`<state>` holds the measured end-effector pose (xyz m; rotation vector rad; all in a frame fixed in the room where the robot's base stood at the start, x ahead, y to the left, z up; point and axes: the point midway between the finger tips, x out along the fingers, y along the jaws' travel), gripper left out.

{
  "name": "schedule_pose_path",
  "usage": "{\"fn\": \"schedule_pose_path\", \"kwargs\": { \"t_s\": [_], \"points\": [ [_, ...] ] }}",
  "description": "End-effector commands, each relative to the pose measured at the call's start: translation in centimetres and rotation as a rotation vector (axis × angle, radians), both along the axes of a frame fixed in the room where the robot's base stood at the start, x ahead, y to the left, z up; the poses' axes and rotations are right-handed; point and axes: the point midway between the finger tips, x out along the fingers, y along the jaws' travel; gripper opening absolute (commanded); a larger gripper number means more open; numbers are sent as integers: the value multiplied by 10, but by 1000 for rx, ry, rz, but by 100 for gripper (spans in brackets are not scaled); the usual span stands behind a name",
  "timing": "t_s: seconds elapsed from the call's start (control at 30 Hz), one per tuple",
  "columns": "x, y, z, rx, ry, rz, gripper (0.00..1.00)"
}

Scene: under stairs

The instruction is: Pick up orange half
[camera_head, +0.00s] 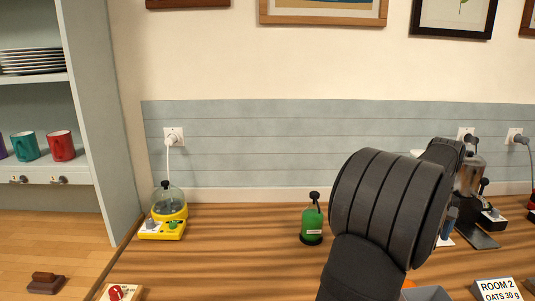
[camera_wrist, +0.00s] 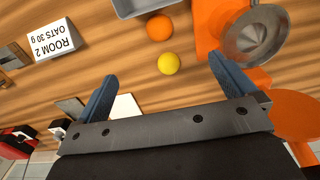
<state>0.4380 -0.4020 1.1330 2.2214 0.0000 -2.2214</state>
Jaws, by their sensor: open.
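In the wrist view a round orange piece (camera_wrist: 160,27) lies on the wooden worktop, with a smaller round yellow piece (camera_wrist: 168,63) just below it in the picture. I cannot tell from this angle which of them is a cut half. My gripper (camera_wrist: 163,68) is open, its two blue fingers wide apart and nothing held between them. The yellow piece lines up between the fingertips, and the orange piece is beyond them. In the head view my dark arm hides the gripper and most of this area.
An orange stand with a round metal dish (camera_wrist: 255,38) is close by my right finger. A grey tray (camera_wrist: 140,6) edges the top. A ROOM 2 sign (camera_wrist: 57,40) stands left. In the head view a green device (camera_head: 312,224) and a yellow appliance (camera_head: 168,214) stand left of my arm.

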Motion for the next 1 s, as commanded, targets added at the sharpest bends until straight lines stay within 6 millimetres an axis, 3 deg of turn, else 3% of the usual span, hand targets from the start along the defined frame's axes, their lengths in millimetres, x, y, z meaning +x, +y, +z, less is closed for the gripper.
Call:
{"fn": "schedule_pose_path", "kwargs": {
  "t_s": [0.2, 0.4, 0.73, 1.0],
  "points": [
    [0, 0, 0, 0, 0, 0, 100],
    [0, 0, 0, 0, 0, 0, 64],
    [0, 0, 0, 0, 0, -36, 64],
    [1, -1, -4, 0, 1, -417, 64]
  ]
}}
